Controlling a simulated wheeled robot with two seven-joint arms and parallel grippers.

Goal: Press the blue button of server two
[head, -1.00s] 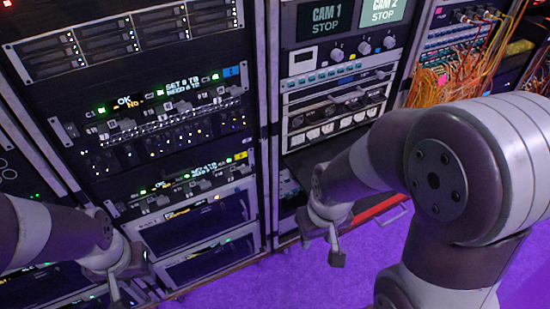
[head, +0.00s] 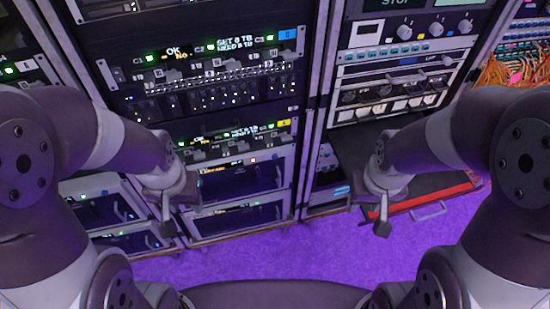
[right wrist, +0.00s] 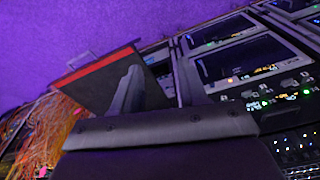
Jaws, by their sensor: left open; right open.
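A rack unit with a blue tag (head: 288,33) and lit displays is at the upper middle of the head view. A similar unit with a yellow tag (head: 284,123) is below it. Framed units (head: 240,187) sit lower in the rack. No label reading server two and no clear blue button can be made out. My left gripper (head: 167,222) is open and empty, in front of the lower rack. My right gripper (head: 382,222) is open and empty, above the floor by the drawer. Its two fingers (right wrist: 155,88) stand apart in the right wrist view.
A dark drawer with a red front edge (head: 435,196) sticks out at the lower right, close to my right gripper. It also shows in the right wrist view (right wrist: 105,68). Orange cables (head: 500,72) hang at the far right. Purple floor (head: 300,250) is clear.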

